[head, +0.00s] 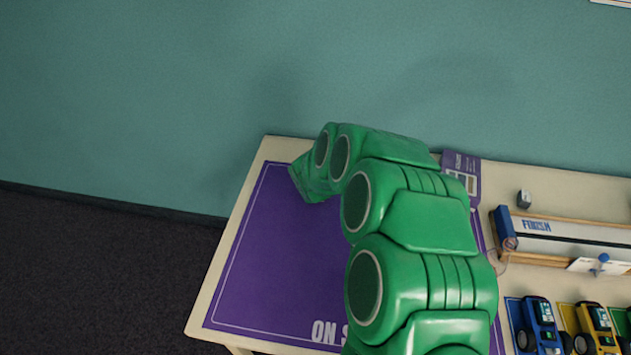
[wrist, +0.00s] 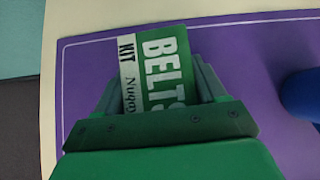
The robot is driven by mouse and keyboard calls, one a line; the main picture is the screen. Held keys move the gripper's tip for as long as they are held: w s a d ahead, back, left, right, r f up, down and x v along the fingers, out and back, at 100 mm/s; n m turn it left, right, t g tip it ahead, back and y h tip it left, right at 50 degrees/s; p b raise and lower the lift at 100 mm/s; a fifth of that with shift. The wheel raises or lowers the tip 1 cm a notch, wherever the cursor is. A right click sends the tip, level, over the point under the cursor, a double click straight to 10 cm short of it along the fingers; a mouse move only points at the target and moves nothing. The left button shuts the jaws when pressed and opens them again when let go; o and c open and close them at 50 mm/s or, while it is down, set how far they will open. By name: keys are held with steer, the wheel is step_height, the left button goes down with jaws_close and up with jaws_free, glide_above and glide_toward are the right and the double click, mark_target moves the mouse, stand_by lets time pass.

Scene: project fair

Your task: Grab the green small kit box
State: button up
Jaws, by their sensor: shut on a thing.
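The green small kit box (wrist: 165,55) shows in the wrist view. Its face has a white "BELTS" print on green and a pale strip reading "KIT" with smaller words. My gripper (wrist: 158,82) is shut on it, one finger on each side, and the box's far end sticks out past the fingers. Its near end is hidden by the gripper body. Behind it lies the purple mat (wrist: 245,60); I cannot tell whether the box touches it. In the head view my green arm reaches over the mat (head: 275,250), and the box is hidden there.
A blue rounded thing (wrist: 303,92) stands right of the gripper in the wrist view. The mat's left part is clear.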

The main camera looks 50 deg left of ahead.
steer(key=shift+r, duration=0.15)
steer(key=shift+c, duration=0.3)
steer(key=shift+r, duration=0.25)
step_height(320, 180, up, 3)
steer(key=shift+s+d+f, duration=0.1)
steer(key=v, duration=0.4)
steer(key=w+v, duration=0.1)
steer(key=v, duration=0.1)
steer(key=shift+d+r, duration=0.25)
steer(key=shift+r, duration=0.2)
steer(key=s+d+r, duration=0.4)
steer(key=d, duration=0.4)
steer(key=shift+d+r, duration=0.2)
steer(key=shift+d, duration=0.05)
